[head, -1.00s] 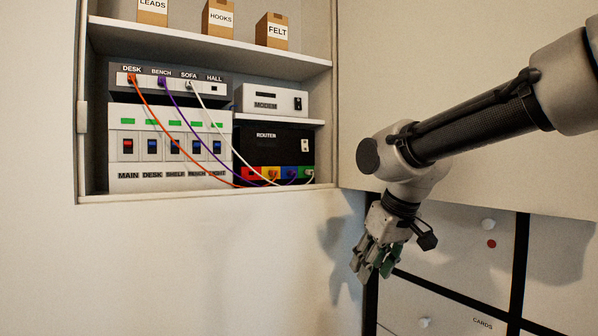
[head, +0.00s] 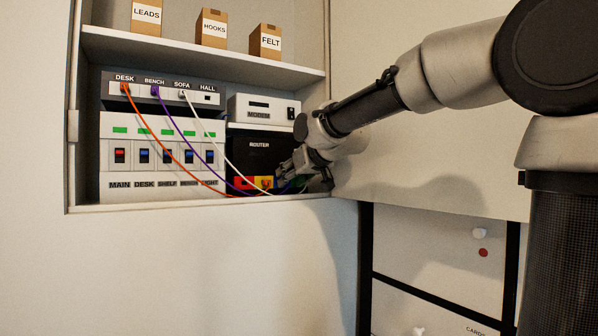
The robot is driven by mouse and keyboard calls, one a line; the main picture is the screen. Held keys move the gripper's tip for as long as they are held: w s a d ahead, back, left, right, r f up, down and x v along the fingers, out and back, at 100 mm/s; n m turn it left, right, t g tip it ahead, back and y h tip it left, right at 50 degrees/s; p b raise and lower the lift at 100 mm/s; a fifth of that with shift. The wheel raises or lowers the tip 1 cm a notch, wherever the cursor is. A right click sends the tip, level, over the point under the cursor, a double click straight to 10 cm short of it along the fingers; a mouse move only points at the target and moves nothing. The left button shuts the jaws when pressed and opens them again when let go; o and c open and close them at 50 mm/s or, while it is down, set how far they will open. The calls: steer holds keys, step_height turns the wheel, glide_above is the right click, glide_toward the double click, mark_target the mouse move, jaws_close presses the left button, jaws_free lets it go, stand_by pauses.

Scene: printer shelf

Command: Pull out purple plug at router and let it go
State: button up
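The black router (head: 258,150) stands on the lower right of the wall cupboard, with a row of coloured ports along its bottom. A purple cable (head: 190,138) runs from the BENCH socket of the upper panel down toward the router's right-hand ports. Its router end, the purple plug, is hidden or too small to make out by my gripper. My gripper (head: 286,172) is at the front of the router's right side, covering the green port and part of the blue one. Its fingers are small and dark here, so I cannot tell their opening or whether they touch the plug.
An orange cable (head: 153,132) and a white cable (head: 222,152) hang close to the purple one. The modem (head: 262,110) sits on a small shelf above the router. The cupboard's right wall and bottom edge are close to my gripper. Drawers (head: 430,260) are below right.

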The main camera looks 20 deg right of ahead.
steer(key=shift+w+a+f, duration=0.2)
steer(key=shift+w+f, duration=0.1)
steer(key=shift+w, duration=0.35)
jaws_close()
steer(key=shift+s, duration=0.15)
stand_by(0.4)
steer(key=shift+s+d, duration=0.2)
steer(key=shift+s, duration=0.6)
steer(key=shift+s+d, duration=0.25)
steer(key=shift+s, duration=0.5)
steer(key=shift+s+d, duration=0.2)
steer(key=shift+s, duration=0.6)
